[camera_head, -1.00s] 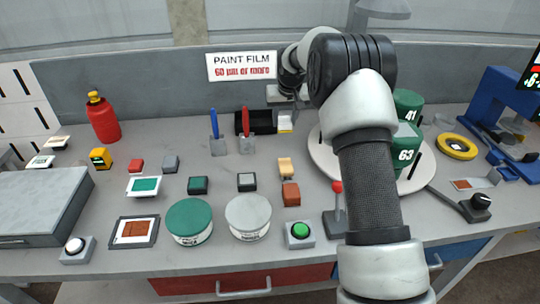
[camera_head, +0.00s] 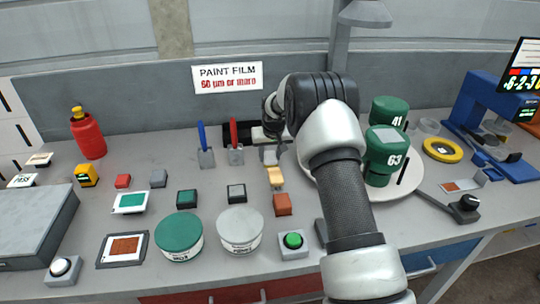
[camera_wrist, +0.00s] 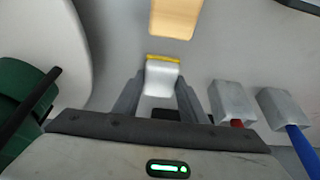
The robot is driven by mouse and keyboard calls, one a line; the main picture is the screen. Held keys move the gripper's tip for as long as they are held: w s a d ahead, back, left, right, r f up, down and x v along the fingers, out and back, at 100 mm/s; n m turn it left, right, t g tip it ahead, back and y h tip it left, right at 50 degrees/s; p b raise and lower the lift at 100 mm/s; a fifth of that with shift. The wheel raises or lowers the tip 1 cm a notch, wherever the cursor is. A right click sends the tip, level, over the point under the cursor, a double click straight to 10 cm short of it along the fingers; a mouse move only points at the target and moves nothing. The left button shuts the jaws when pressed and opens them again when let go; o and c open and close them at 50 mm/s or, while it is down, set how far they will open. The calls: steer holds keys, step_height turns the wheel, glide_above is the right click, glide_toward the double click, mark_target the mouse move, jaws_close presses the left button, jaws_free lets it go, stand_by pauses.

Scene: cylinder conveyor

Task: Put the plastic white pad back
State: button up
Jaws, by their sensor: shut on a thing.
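The white plastic pad (camera_wrist: 162,76) has a yellow edge. In the wrist view it sits between the two grey fingers of my gripper (camera_wrist: 158,92), which is shut on it. In the head view my gripper (camera_head: 270,153) is low at the back of the bench, just behind the tan block (camera_head: 275,176). The pad cannot be made out clearly there. A dark box (camera_head: 262,132) stands behind the gripper, partly hidden by my arm. In the wrist view a dark patch shows just below the pad.
Two grey holders with a blue handle (camera_head: 202,136) and a red handle (camera_head: 233,132) stand left of the gripper. Right of my arm is a pale round plate (camera_head: 420,183) with green cans (camera_head: 384,158). Small blocks and round tins fill the front.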

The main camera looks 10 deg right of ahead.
steer(key=shift+r, duration=0.1)
steer(key=shift+f, duration=0.2)
steer(key=o, duration=1.1)
